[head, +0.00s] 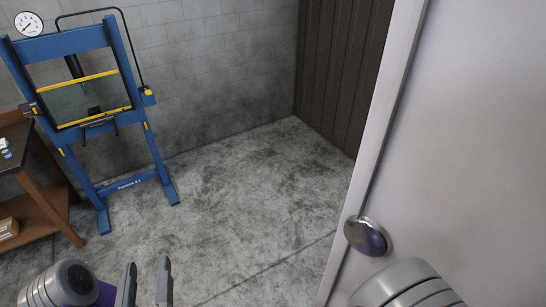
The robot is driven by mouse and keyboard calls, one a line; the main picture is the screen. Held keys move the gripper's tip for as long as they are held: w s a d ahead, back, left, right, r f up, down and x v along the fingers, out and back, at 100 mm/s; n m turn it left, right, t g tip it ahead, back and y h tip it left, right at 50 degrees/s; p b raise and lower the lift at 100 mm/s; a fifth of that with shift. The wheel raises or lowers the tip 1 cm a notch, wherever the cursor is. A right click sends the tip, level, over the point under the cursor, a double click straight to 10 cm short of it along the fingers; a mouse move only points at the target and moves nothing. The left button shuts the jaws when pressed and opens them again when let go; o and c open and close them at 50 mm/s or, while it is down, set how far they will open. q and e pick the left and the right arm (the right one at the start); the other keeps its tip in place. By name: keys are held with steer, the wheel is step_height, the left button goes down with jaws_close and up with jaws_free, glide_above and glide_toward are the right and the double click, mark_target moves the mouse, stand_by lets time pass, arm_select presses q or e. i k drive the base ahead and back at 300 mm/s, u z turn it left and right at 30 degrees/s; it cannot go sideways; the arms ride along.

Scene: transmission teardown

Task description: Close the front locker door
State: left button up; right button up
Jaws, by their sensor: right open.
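A large pale grey door panel (470,130), which I take to be the front locker door, fills the right side of the head view. Its near-vertical edge leans across the picture, and a round metal knob (367,236) sits near that edge. The locker body and the hinge side are not in view, so I cannot tell how far the door stands open.
A blue press frame (105,120) with a gauge (28,24) stands at the left by the grey block wall (220,70). A brown wooden bench (50,205) is beside it. Dark ribbed panelling (340,70) stands behind the door edge. The concrete floor (250,190) between is clear.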

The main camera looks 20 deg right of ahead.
mark_target(449, 173)
steer(key=i, duration=2.6)
steer(key=z, duration=3.5)
steer(key=i, duration=3.1)
steer(key=z, duration=4.35)
